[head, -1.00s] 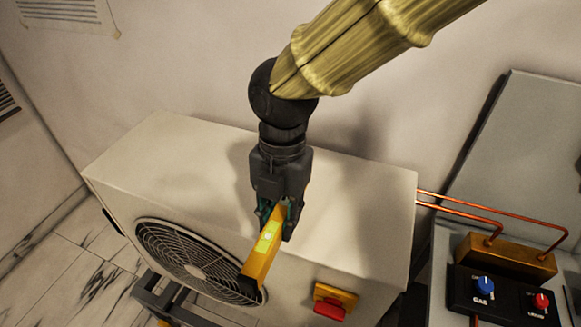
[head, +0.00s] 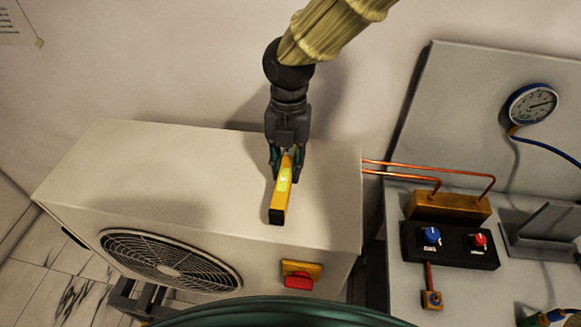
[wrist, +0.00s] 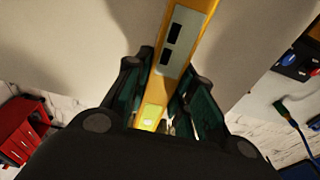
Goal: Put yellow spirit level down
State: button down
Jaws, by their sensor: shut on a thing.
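The yellow spirit level (head: 282,190) is a short yellow bar with a black end cap and a bright glowing vial. My gripper (head: 287,165) is shut on its far end, and the bar points toward the camera over the top of the white outdoor unit (head: 140,175). In the wrist view the level (wrist: 180,45) runs up between the fingers (wrist: 165,105), with dark slots on its face. I cannot tell whether the level touches the unit's top or hangs just above it.
A red switch on a yellow plate (head: 300,275) sits on the unit's front, right of the fan grille (head: 170,262). A gauge (head: 532,103) is on the grey panel. The unit's top left is clear.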

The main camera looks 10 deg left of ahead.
aim_at(291, 172)
jog(key=shift+w+d+r, duration=0.1)
jog(key=shift+w+d, duration=0.05)
jog(key=shift+w, duration=0.2)
jog(key=shift+w+d+f+p, duration=0.15)
jog(key=shift+f+p, duration=0.15)
jog(key=shift+p, duration=0.2)
jog(key=shift+f+p, duration=0.6)
jog(key=shift+f, duration=1)
jog(key=shift+f, duration=0.15)
jog(key=c, duration=1.2)
grip_release()
jog(key=r+b, duration=0.1)
jog(key=r, duration=0.3)
jog(key=w+r+b, duration=0.1)
jog(key=r, duration=0.3)
jog(key=r+b, duration=0.1)
jog(key=r, duration=0.3)
jog(key=shift+w+r, duration=0.1)
jog(key=shift+w, duration=0.15)
